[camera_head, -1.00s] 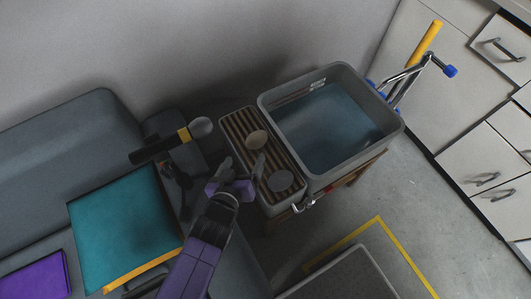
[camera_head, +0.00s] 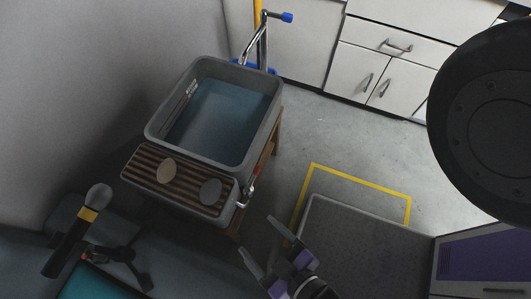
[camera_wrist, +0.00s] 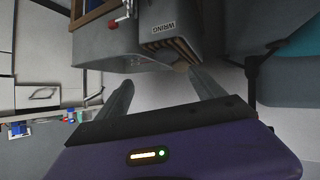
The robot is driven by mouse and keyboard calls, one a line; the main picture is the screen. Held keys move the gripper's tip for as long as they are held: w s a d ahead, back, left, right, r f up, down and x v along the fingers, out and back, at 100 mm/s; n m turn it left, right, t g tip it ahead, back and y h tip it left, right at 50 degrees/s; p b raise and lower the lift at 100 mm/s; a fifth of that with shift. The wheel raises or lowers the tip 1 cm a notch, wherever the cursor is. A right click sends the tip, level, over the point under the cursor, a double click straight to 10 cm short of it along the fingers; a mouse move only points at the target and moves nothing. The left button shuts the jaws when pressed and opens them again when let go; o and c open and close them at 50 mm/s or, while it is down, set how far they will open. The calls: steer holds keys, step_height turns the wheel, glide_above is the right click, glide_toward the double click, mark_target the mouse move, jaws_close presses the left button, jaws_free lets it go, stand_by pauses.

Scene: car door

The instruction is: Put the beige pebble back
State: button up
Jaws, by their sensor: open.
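The beige pebble (camera_head: 166,170), an oval stone, lies on the brown slatted rack (camera_head: 138,181) at the near end of the grey water bin. A darker grey, rounder stone (camera_head: 211,191) lies to its right on the same rack. My gripper (camera_head: 258,241) is open and empty, apart from the rack, to its lower right in the head view. In the wrist view, both fingers of my gripper (camera_wrist: 160,82) are spread with nothing between them. A small tan patch beside the right finger may be the pebble; most of it is hidden there.
The grey bin (camera_head: 252,160) holds bluish water and stands on a wooden frame. A grey platform (camera_head: 350,235) is at lower right. White cabinets (camera_head: 385,40) line the back; open floor lies before them.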

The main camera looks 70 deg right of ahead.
steer(key=d+r+n+t+y, duration=0.1)
steer(key=d+r+t+y, duration=0.1)
steer(key=d+r, duration=0.2)
steer(key=s+d+r+n+t+y, duration=0.1)
steer(key=d+r+n+y, duration=0.1)
steer(key=r, duration=0.8)
steer(key=d+y, duration=0.1)
steer(key=d, duration=0.1)
steer(key=shift+s+d+t+y, duration=0.15)
steer(key=shift+d+t+y, duration=0.15)
steer(key=shift+t, duration=0.1)
step_height(320, 180, up, 5)
steer(key=p, duration=0.5)
steer(key=shift+r, duration=0.1)
